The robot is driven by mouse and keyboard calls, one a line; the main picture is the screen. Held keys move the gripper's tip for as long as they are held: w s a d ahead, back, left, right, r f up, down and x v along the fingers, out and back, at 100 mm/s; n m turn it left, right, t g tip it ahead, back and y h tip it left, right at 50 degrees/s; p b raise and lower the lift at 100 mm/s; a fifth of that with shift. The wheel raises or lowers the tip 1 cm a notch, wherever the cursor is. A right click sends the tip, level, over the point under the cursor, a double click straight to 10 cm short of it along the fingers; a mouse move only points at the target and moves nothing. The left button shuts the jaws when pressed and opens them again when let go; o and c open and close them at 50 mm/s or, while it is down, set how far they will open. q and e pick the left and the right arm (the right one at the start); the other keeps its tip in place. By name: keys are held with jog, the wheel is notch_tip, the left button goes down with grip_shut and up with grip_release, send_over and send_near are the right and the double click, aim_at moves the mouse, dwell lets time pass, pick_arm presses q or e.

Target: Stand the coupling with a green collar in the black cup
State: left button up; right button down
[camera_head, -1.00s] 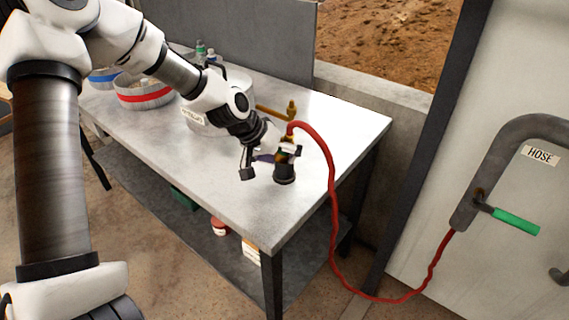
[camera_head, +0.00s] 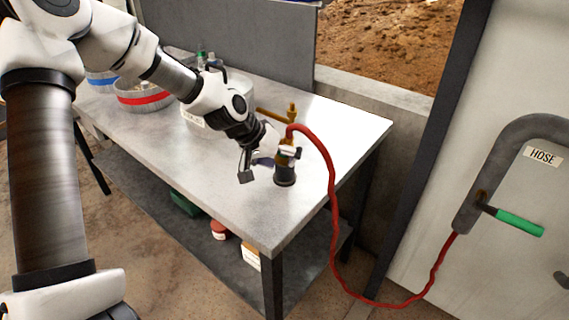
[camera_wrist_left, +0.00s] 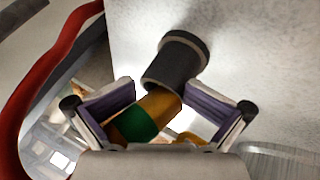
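The coupling with the green collar (camera_wrist_left: 137,122) is brass, and its brass end (camera_wrist_left: 160,103) reaches the mouth of the black cup (camera_wrist_left: 178,62). In the head view the coupling stands above the black cup (camera_head: 285,177) near the table's front right, with the red hose (camera_head: 331,190) rising from its top. My left gripper (camera_wrist_left: 160,106) has its purple-lined fingers on either side of the coupling, spread with gaps. It also shows beside the coupling in the head view (camera_head: 267,163). How deep the coupling sits is hidden. My right gripper is out of view.
Bins with red (camera_head: 145,98) and blue bands are at the back left. The table front is clear.

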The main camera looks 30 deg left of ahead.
pick_arm(q)
jog(key=shift+s+d+f, duration=0.25)
jog(key=shift+s+f, duration=0.2)
jog(key=shift+s, duration=0.3)
jog(key=shift+w+a+r, duration=0.1)
jog(key=shift+a+r, duration=0.05)
jog(key=shift+r, duration=0.15)
jog(key=shift+s+a+r, duration=0.2)
jog(key=shift+a+r, duration=0.7)
jog(key=shift+r, duration=0.25)
jog(key=v, duration=0.5)
jog(key=shift+w+d+r, duration=0.2)
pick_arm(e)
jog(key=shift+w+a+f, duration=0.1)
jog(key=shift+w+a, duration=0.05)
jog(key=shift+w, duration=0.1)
